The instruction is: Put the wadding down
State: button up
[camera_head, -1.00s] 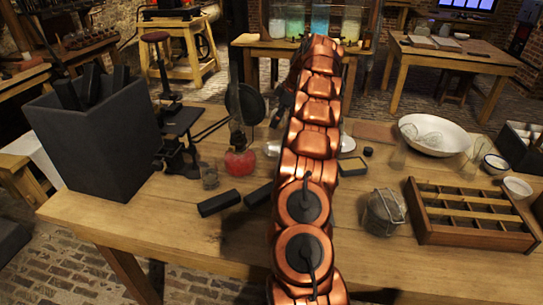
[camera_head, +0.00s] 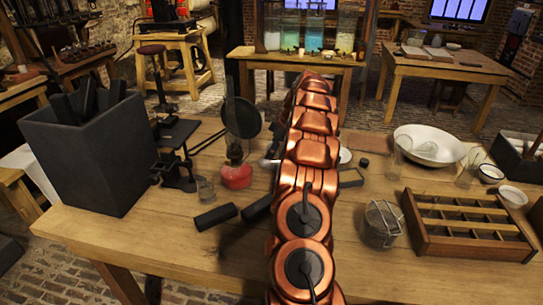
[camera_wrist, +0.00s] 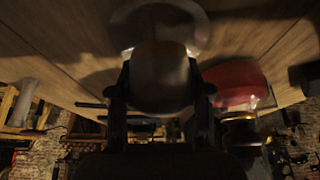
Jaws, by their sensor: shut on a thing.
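In the wrist view my gripper (camera_wrist: 161,100) is shut on a dull grey-brown rounded lump (camera_wrist: 160,75), which I take to be the wadding. One dark finger stands on each side of it. A pale round dish (camera_wrist: 160,22) lies on the table beyond the lump; I cannot tell whether the lump touches it. In the head view my copper arm hides the gripper and the lump. A pale edge of a dish (camera_head: 345,155) shows just right of the arm.
A red oil lamp (camera_head: 236,176) stands close left of the arm; its red base (camera_wrist: 235,82) is near the gripper. Black bars (camera_head: 215,217), a wire-bound jar (camera_head: 382,224), a divided wooden tray (camera_head: 468,240) and a white basin (camera_head: 428,146) share the wooden table (camera_head: 170,250).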

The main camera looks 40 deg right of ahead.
jog(key=shift+f, duration=1.15)
jog(key=shift+f, duration=0.1)
jog(key=o, duration=0.9)
jog(key=shift+r, duration=0.2)
jog(key=shift+b+v, duration=0.6)
jog(key=shift+v, duration=5.4)
jog(key=shift+f, duration=0.1)
